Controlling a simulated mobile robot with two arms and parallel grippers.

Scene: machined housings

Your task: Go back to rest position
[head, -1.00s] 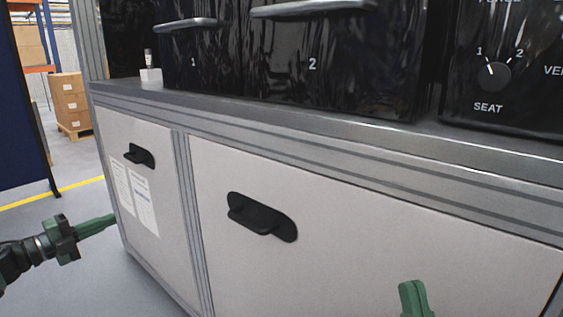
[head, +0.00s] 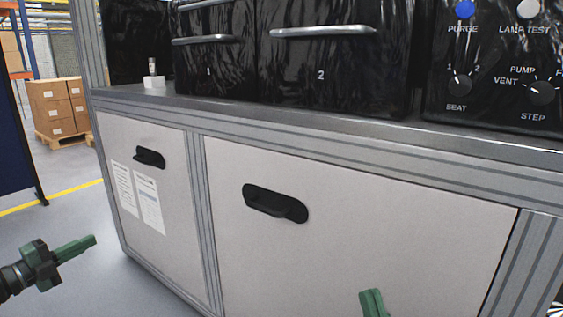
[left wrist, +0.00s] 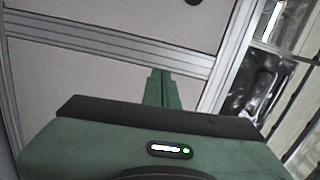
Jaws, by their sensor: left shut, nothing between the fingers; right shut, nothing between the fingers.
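My left gripper (head: 80,247) is at the lower left in the head view, beside the left end of the cabinet. Its green fingers are together and hold nothing. In the left wrist view the shut fingers (left wrist: 161,90) point at the cabinet's pale panels and metal frame. My right gripper (head: 373,302) shows only as a green finger part at the bottom edge of the head view, in front of the cabinet's large door. It is shut and empty, and the rest of it is out of the picture.
The cabinet (head: 350,230) with black recessed handles fills the front. Black drawer units (head: 330,75) numbered 1 and 2 and a control panel (head: 500,80) with knobs stand on its top. Open floor lies at the left, with a dark partition (head: 15,140) and boxes (head: 55,105) on a pallet.

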